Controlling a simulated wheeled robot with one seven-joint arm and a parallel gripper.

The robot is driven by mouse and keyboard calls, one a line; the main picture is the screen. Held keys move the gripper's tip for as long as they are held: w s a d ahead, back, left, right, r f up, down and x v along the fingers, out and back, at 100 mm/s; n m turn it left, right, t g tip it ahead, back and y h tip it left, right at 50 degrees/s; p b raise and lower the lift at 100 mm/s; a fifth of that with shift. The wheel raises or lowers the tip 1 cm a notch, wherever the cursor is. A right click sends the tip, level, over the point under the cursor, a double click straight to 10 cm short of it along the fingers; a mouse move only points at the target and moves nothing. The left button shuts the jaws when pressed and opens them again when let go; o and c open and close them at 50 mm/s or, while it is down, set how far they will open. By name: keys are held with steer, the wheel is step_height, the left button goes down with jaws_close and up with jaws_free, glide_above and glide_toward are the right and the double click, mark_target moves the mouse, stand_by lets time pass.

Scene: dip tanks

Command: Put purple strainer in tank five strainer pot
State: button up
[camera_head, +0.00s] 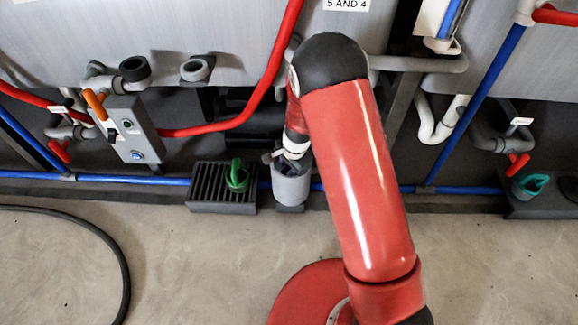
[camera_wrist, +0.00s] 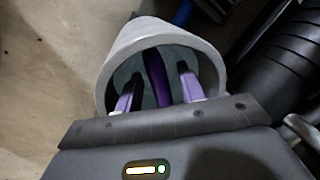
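The grey strainer pot (camera_head: 290,190) stands on the floor below the "5 AND 4" sign. In the wrist view the pot's round rim (camera_wrist: 118,52) surrounds both fingers of my gripper (camera_wrist: 159,74). The purple strainer (camera_wrist: 158,82) shows as a dark purple curved strip inside the pot, between the fingers. The fingers stand apart, with a visible gap on each side of the strip. My gripper is open around it. The rest of the strainer is hidden by the gripper body, and the head view does not show it.
A black slatted grate (camera_head: 222,196) with a green strainer (camera_head: 237,177) sits left of the pot. A teal strainer (camera_head: 530,186) lies at the far right. Blue pipe (camera_head: 130,178) and red hose (camera_head: 215,128) run along the tanks. A black hose (camera_head: 110,250) crosses the floor.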

step_height(320, 180, up, 12)
steer(key=s+d+p, duration=0.1)
steer(key=p, duration=0.2)
steer(key=shift+s+d, duration=0.3)
steer(key=shift+s, duration=0.1)
stand_by(0.4)
